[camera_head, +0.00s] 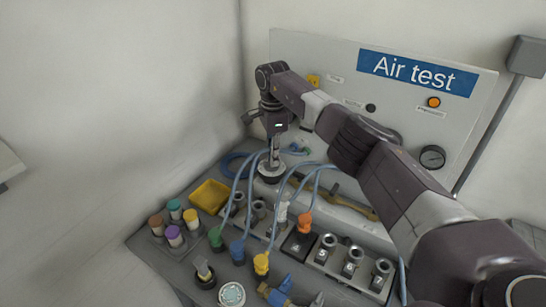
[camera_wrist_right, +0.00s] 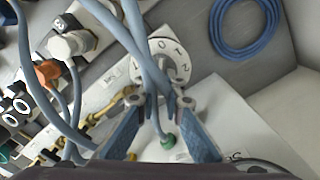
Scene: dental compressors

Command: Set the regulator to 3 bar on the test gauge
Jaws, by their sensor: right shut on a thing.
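In the right wrist view my right gripper's fingertips (camera_wrist_right: 158,99) are at a white lettered dial (camera_wrist_right: 178,60); blue-grey hoses cross in front and hide much of the grip. My left gripper is not in view.
The white "Air test" panel (camera_head: 340,55) has an orange lamp (camera_head: 434,102). Hoses with green (camera_head: 215,238), blue (camera_head: 238,250), yellow (camera_head: 261,263) and orange (camera_head: 305,222) connectors arch close to my gripper. A yellow tray (camera_head: 210,196) and coloured-capped jars (camera_head: 174,234) stand left.

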